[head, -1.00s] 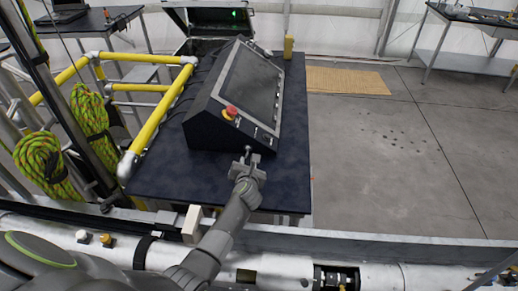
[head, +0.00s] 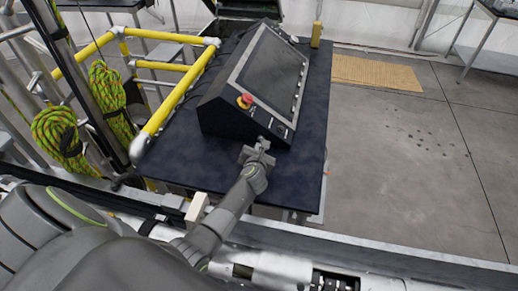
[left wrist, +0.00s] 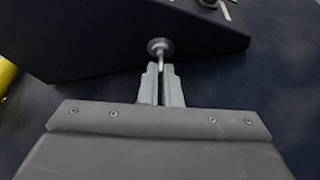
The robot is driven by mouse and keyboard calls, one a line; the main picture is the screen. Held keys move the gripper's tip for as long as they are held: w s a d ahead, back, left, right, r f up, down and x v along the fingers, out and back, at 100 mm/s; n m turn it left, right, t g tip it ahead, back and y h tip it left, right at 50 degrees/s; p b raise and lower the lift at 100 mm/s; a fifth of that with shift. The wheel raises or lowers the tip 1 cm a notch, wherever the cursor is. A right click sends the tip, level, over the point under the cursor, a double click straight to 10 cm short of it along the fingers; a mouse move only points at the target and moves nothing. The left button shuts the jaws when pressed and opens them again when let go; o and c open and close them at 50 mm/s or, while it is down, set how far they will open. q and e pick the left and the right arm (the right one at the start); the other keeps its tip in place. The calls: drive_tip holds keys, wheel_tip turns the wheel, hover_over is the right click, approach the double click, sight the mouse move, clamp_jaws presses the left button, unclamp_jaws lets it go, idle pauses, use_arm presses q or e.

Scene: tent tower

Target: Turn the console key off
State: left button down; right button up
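The console (head: 226,117) is a dark sloped box with a large screen and a red emergency button (head: 245,101). My left gripper (head: 262,146) is at its near lower edge. In the left wrist view the console key (left wrist: 160,46) shows as a round metal head with a thin stem, at the console's dark face. The fingers of my left gripper (left wrist: 161,72) are close together, with the key's stem between their tips. They appear shut on it. The key's turn position cannot be read. My right gripper is not in view.
The console stands on a dark table (head: 312,150). A yellow railing (head: 178,92) and green rope coils (head: 60,133) are on the left. A yellow object (head: 317,34) stands at the table's far corner. Open concrete floor lies to the right.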

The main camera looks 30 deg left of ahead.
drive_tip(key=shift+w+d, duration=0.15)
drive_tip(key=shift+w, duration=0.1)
use_arm(q)
drive_tip(key=shift+a+r+n+h, duration=0.1)
drive_tip(key=shift+a+n+h, duration=0.1)
drive_tip(key=shift+n+h, duration=1.1)
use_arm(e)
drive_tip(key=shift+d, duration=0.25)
use_arm(q)
drive_tip(key=c, duration=1.6)
unclamp_jaws()
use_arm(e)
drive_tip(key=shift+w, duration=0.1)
use_arm(q)
drive_tip(key=shift+s, duration=0.1)
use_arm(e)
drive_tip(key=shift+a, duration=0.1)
